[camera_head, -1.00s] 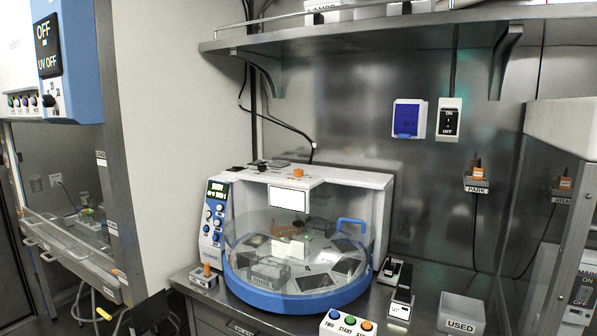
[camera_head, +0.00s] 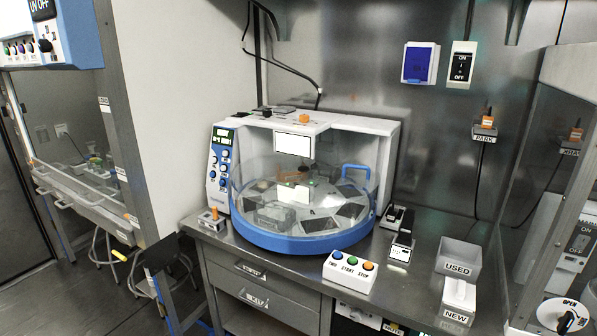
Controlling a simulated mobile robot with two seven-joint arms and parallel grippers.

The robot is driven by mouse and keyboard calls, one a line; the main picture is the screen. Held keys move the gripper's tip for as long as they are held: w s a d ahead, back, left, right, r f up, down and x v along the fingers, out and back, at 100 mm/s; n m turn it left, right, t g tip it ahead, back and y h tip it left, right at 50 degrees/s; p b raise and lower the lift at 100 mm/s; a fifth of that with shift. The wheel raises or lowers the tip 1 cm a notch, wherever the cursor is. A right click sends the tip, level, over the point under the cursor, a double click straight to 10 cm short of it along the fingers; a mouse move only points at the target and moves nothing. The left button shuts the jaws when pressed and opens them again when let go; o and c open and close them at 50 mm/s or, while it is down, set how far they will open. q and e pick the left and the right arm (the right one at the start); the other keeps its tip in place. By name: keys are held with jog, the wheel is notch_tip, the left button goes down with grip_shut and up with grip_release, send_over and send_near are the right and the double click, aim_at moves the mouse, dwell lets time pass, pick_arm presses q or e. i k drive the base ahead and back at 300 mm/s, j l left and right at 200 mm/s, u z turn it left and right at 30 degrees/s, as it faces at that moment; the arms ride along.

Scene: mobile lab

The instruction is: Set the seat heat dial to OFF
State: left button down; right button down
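No dial with a readable seat heat label shows. A white-and-blue machine (camera_head: 345,135) with a round clear-covered blue tray (camera_head: 300,241) stands on the steel bench. Its left control panel (camera_head: 219,170) has a small display and several knobs, whose labels are too small to read. A round white dial with a black knob (camera_head: 566,322) sits at the bottom right corner, partly cut off, with OPEN printed on it. A dark knob (camera_head: 45,46) is on the blue-and-white panel at the upper left. Neither of my grippers is in view.
A button box (camera_head: 349,272), USED bin (camera_head: 459,257) and NEW box (camera_head: 458,299) stand along the bench's right front. Drawers (camera_head: 262,280) are below. A glass-fronted cabinet (camera_head: 70,130) is at left, with stools under it. Floor (camera_head: 100,300) shows at lower left.

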aim_at(303, 118)
jog(key=i+j+u, duration=0.1)
jog(key=i+j, duration=0.3)
jog(key=i+j+u, duration=0.15)
jog(key=i+j, duration=0.15)
jog(key=i, duration=0.25)
